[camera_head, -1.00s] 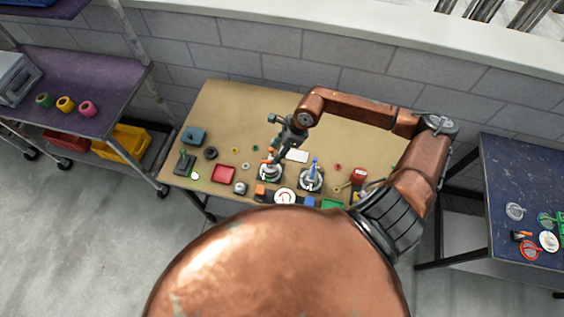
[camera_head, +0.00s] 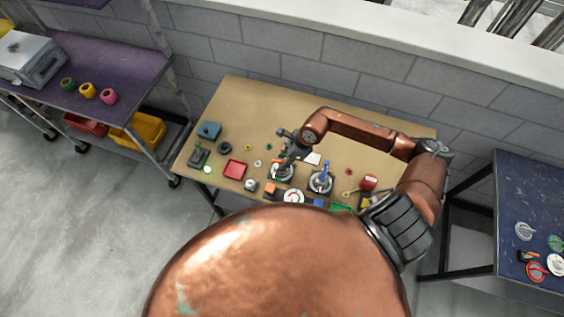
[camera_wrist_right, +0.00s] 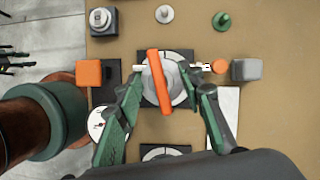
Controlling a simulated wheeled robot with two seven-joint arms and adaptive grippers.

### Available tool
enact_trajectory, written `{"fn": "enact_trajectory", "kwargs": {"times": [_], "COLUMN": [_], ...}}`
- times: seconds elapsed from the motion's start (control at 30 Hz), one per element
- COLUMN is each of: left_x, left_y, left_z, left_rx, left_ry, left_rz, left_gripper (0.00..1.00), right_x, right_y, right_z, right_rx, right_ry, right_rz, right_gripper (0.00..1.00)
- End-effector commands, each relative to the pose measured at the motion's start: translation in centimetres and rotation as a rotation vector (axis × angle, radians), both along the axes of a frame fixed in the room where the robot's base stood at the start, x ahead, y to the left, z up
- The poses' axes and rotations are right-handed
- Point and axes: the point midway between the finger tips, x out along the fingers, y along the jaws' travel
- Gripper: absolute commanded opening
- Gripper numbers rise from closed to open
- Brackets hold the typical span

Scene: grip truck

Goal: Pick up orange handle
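The orange handle (camera_wrist_right: 159,82) shows in the right wrist view as a long, slightly tilted bar over a round grey base on a black plate (camera_wrist_right: 148,92). My right gripper (camera_wrist_right: 172,69) is open, with one finger to each side of the handle. Gaps show between the handle and the fingers. In the head view my right gripper (camera_head: 284,155) is over the fixture and hides most of the handle. A similar fixture with a blue handle (camera_head: 324,168) stands just to its right. My left gripper is not in view.
The tan table (camera_head: 290,100) holds several small parts, including a red tray (camera_head: 234,169) and a red can (camera_head: 369,182). In the wrist view an orange block (camera_wrist_right: 89,72) and a grey block (camera_wrist_right: 246,69) flank the fixture. The table's back is clear.

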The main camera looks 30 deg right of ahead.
Motion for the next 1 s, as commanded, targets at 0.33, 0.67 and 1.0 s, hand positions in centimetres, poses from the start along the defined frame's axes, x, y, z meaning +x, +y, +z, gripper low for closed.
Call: {"fn": "enact_trajectory", "kwargs": {"times": [0.33, 0.67, 1.0], "left_x": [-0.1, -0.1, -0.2], "left_y": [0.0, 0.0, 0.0], "left_z": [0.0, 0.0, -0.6], "left_rx": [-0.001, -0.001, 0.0], "left_ry": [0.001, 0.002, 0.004], "left_rz": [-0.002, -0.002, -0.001], "left_gripper": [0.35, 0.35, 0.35], "right_x": [0.0, 0.0, 0.1], "right_y": [0.0, 0.0, 0.0], "right_z": [0.0, 0.1, 1.5], "right_rx": [0.0, 0.001, -0.001], "right_ry": [0.0, -0.001, -0.005], "right_rz": [0.0, 0.0, 0.003], "right_gripper": [0.1, 0.0, 0.0]}}
